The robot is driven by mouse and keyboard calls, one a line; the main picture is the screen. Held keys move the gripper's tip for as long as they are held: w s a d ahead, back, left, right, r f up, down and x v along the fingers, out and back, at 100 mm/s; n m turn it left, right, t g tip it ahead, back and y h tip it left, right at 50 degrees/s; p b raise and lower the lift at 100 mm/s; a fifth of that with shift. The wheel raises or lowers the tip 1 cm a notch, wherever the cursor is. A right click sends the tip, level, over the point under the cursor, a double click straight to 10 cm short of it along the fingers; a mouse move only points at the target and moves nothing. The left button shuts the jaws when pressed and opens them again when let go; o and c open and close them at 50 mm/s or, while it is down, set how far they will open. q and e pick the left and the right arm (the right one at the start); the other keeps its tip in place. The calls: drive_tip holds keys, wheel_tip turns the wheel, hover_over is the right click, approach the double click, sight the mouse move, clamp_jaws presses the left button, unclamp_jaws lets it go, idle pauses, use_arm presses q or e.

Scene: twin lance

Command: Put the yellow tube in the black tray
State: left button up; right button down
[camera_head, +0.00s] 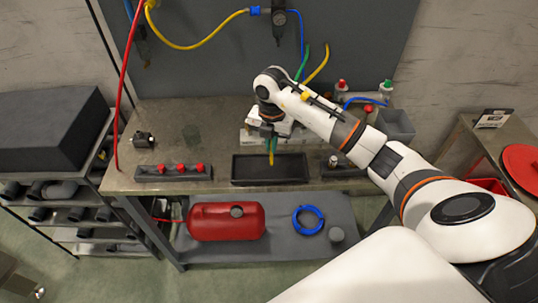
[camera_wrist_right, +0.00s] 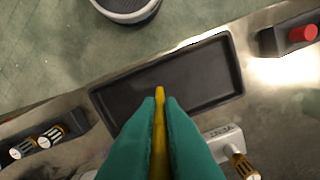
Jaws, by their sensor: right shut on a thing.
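The black tray (camera_head: 248,169) lies at the front middle of the metal workbench and looks empty; it also shows in the right wrist view (camera_wrist_right: 208,76). My right gripper (camera_head: 271,146) points down over the tray. Its green fingers are shut on the yellow tube (camera_head: 271,159). In the right wrist view, the yellow tube (camera_wrist_right: 160,118) sits between the fingers (camera_wrist_right: 160,104) with its tip sticking out past them, over the tray. The gap between tip and tray floor is hard to judge. My left gripper is not in view.
A black block with red knobs (camera_head: 172,172) stands left of the tray. A white block (camera_head: 252,128) stands behind it, partly hidden by my arm. A grey bin (camera_head: 396,126) is at the right. A red tank (camera_head: 226,221) lies on the lower shelf.

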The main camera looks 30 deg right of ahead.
drive_tip(key=shift+a+f, duration=0.15)
drive_tip(key=shift+f, duration=0.15)
drive_tip(key=f, duration=0.1)
drive_tip(key=f+p, duration=0.1)
drive_tip(key=f, duration=0.1)
drive_tip(key=shift+s+a, duration=0.1)
drive_tip(key=shift+a, duration=0.2)
drive_tip(key=shift+d+f, duration=0.15)
drive_tip(key=shift+f, duration=0.1)
drive_tip(key=c, duration=1.7)
unclamp_jaws()
drive_tip(key=shift+c, duration=0.2)
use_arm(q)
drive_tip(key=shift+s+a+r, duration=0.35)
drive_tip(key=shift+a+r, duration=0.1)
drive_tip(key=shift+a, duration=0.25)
use_arm(e)
drive_tip(key=shift+o, duration=0.8)
drive_tip(key=shift+r, duration=0.1)
use_arm(q)
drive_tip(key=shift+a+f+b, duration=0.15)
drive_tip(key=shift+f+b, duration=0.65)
drive_tip(key=shift+b, duration=0.05)
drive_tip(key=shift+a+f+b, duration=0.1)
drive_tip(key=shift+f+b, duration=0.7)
use_arm(e)
wheel_tip(320, 180, up, 12)
